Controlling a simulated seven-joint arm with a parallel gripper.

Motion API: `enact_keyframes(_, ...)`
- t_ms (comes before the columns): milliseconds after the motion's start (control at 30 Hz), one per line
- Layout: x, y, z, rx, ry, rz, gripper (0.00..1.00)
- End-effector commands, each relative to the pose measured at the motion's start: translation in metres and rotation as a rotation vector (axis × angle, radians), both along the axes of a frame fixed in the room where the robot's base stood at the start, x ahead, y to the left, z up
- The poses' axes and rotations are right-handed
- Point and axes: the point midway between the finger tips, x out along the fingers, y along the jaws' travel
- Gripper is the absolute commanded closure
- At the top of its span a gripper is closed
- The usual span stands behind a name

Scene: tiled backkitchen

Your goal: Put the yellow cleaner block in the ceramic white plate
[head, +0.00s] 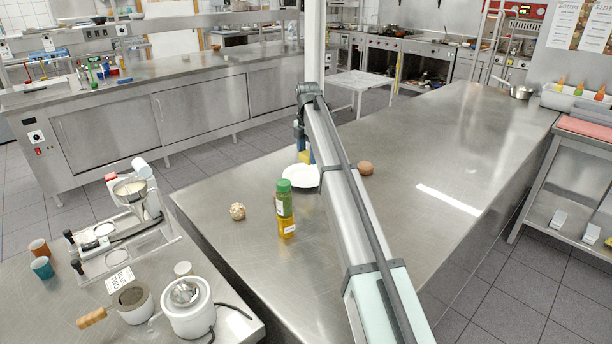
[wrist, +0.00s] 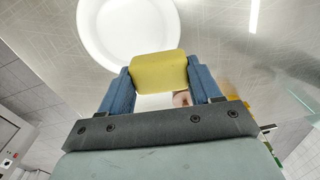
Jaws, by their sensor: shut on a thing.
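The yellow cleaner block (wrist: 160,72) is held between the two blue fingers of my gripper (wrist: 162,84) in the wrist view. My gripper is shut on it. The white plate (wrist: 105,30) lies on the steel counter, just beyond the block in the wrist view. In the head view the plate (head: 301,181) is partly hidden by my arm. My gripper (head: 303,150) shows only in part there, behind my arm, at the plate's far edge. A little yellow of the block shows beside it. The block's height over the counter is hard to tell.
A green-capped bottle with yellow contents (head: 285,208) stands on the steel counter (head: 430,180) in front of the plate. A brown round item (head: 366,168) lies right of the plate, and a pale knobbly ball (head: 237,211) lies to the left. The counter's right side is clear.

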Motion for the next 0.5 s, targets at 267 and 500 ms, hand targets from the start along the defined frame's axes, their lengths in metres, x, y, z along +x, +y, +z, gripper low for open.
enact_keyframes(267,0.05,0.012,0.009,0.006,-0.018,0.07,0.69)
enact_keyframes(500,0.048,0.011,-0.006,0.008,-0.025,0.117,0.69)
